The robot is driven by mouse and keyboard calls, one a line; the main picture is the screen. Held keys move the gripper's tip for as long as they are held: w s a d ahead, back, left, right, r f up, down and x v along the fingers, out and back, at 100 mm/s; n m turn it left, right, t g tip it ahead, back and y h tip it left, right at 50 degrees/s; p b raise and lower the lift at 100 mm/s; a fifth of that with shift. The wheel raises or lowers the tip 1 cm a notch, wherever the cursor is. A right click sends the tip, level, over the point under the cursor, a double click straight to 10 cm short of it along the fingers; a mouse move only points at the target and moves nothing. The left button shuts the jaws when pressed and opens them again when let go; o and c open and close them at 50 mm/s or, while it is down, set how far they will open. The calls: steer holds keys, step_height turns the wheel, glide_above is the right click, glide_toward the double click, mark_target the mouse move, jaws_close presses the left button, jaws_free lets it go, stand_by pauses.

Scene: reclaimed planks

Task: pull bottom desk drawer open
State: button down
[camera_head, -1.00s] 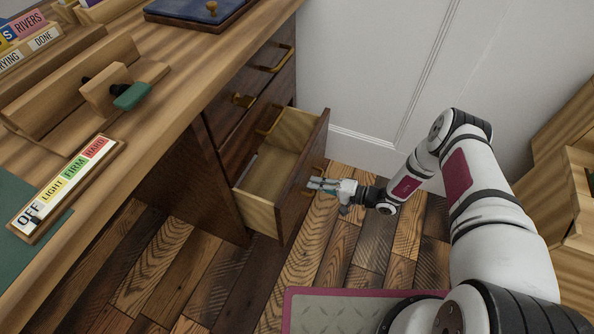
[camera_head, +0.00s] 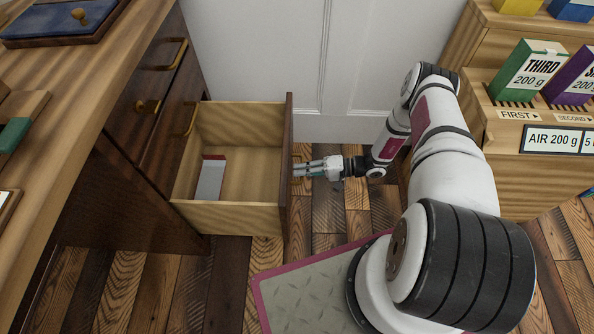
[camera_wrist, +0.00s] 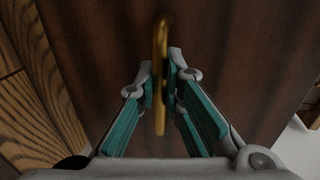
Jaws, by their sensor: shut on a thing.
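The bottom desk drawer (camera_head: 240,165) stands well out from the desk in the head view, with its light wood inside showing. A grey and red flat item (camera_head: 211,178) lies in it near the desk side. My gripper (camera_head: 299,169) is at the drawer's outer front. In the wrist view my gripper (camera_wrist: 161,92) is shut on the brass handle (camera_wrist: 160,75), one finger on each side of it. The dark drawer front (camera_wrist: 230,40) fills the wrist view behind the handle. In the head view the handle is mostly hidden by the drawer front's edge and my fingers.
The desk (camera_head: 70,110) is at the left, with upper drawers with brass handles (camera_head: 172,54) shut. A wooden rack (camera_head: 510,150) with boxes stands at the right. A white panelled wall (camera_head: 290,50) is behind. Plank floor (camera_head: 215,280) is open in front of the drawer.

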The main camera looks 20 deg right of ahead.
steer(key=shift+w+d, duration=0.1)
steer(key=c, duration=1.7)
jaws_free()
steer(key=v, duration=1.2)
